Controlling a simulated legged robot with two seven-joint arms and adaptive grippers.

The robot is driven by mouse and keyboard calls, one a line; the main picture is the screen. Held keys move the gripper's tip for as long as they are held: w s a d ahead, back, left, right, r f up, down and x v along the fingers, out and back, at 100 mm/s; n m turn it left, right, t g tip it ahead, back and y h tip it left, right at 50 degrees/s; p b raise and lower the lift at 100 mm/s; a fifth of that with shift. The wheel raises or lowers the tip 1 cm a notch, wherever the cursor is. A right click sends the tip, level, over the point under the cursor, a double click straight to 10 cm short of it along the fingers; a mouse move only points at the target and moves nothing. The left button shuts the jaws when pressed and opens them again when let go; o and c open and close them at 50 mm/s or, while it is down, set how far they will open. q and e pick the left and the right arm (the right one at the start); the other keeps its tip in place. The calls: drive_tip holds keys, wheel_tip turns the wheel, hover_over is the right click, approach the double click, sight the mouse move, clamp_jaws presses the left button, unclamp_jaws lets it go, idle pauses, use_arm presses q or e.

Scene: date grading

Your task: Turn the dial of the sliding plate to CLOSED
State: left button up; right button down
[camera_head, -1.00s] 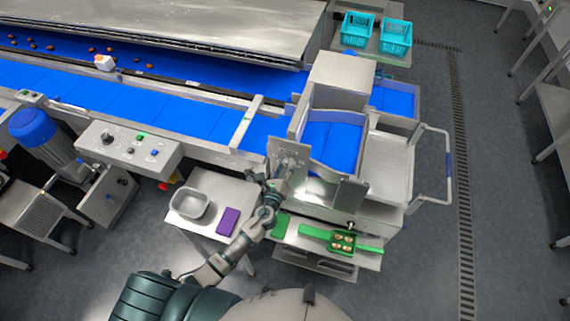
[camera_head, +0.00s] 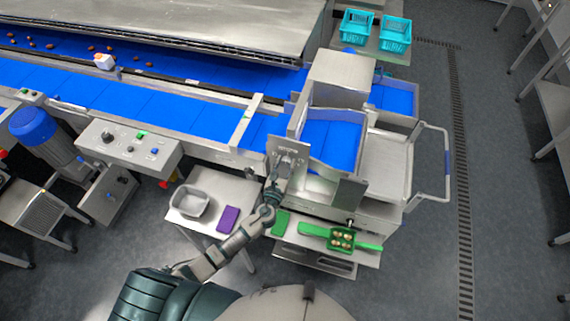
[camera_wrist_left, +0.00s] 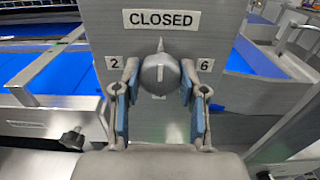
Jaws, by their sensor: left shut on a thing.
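The dial (camera_wrist_left: 160,72) is a grey knob with a pointed tip, mounted on the upright metal sliding plate (camera_wrist_left: 215,25). In the left wrist view its tip points straight up, toward the CLOSED label (camera_wrist_left: 161,19). The labels 2 (camera_wrist_left: 114,62) and 6 (camera_wrist_left: 205,64) flank it. My left gripper (camera_wrist_left: 158,85) is shut on the dial, one blue-padded finger on each side of it. In the head view the left gripper (camera_head: 278,178) is at the front of the plate (camera_head: 285,148), where the dial is too small to read. My right gripper does not show.
Blue conveyor belts (camera_head: 150,102) run behind the plate.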

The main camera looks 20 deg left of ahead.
use_arm(q)
drive_tip(key=shift+s+f, duration=0.15)
drive_tip(key=shift+f, duration=0.3)
drive_tip(key=o, duration=1.2)
drive_tip(key=shift+c, duration=0.2)
drive_tip(key=shift+r, duration=0.15)
drive_tip(key=shift+w+r, duration=0.1)
drive_tip(key=shift+w, duration=0.1)
drive_tip(key=s, duration=1.2)
drive_tip(key=shift+a, duration=0.2)
